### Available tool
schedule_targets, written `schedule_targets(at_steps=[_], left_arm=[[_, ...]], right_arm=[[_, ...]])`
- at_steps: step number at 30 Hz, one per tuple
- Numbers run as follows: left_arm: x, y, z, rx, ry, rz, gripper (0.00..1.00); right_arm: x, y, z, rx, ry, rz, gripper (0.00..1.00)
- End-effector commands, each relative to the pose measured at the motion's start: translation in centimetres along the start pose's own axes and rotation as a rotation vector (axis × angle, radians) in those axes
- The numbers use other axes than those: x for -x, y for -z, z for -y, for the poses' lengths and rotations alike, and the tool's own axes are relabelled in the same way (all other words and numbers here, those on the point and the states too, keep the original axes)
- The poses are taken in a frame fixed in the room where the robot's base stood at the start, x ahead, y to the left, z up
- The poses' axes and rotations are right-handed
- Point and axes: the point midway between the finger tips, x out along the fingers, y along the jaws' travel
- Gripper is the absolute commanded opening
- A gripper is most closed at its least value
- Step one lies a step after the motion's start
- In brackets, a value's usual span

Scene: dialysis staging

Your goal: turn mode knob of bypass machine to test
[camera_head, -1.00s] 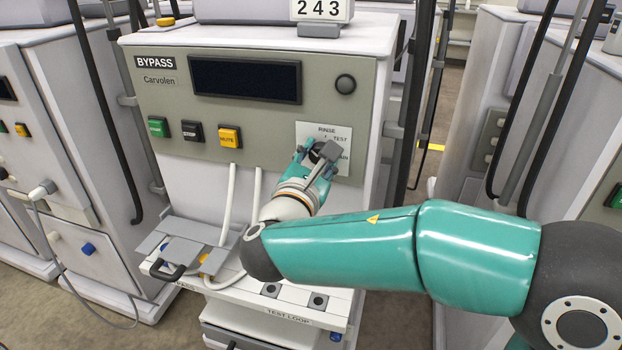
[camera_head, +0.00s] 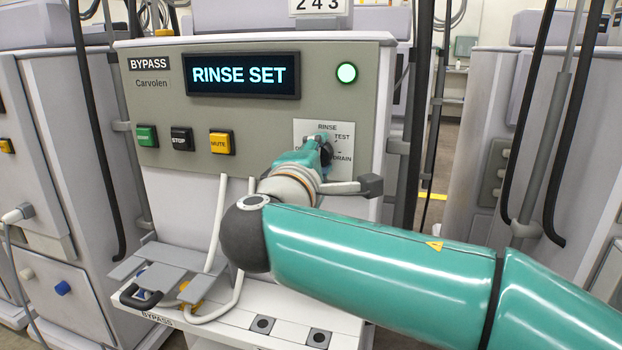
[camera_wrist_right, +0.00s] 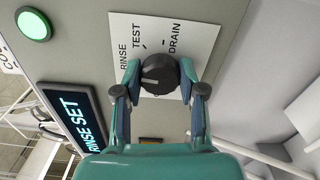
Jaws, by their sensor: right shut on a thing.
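The bypass machine (camera_head: 260,115) stands ahead with its display (camera_head: 240,75) lit and reading RINSE SET. The mode knob (camera_wrist_right: 160,74) is round and black, on a white label plate (camera_head: 306,127) marked RINSE, TEST and DRAIN. Its white mark points left in the right wrist view, toward the RINSE side. My right gripper (camera_wrist_right: 160,80) is shut on the knob, with one finger on each side. In the head view my right gripper (camera_head: 322,150) covers most of the knob and part of the labels. My left gripper is not in view.
A round green lamp (camera_head: 347,73) glows above the plate. Green, black STOP and yellow MUTE (camera_head: 221,143) buttons lie to the left. Below are white hoses (camera_head: 216,222) and a shelf with grey parts. Other machines stand on both sides.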

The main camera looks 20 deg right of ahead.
Motion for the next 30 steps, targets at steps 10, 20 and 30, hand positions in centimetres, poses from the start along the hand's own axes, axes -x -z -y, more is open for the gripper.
schedule_targets(at_steps=[10,20,30], left_arm=[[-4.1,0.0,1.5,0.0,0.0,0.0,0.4],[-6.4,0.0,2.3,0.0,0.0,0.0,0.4],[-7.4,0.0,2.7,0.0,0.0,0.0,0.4]], right_arm=[[-0.1,0.1,0.4,-0.332,-0.005,-0.002,0.05],[-0.1,0.1,0.3,-0.599,-0.004,-0.003,0.05],[-0.1,0.2,0.1,-0.74,-0.002,-0.004,0.05]])
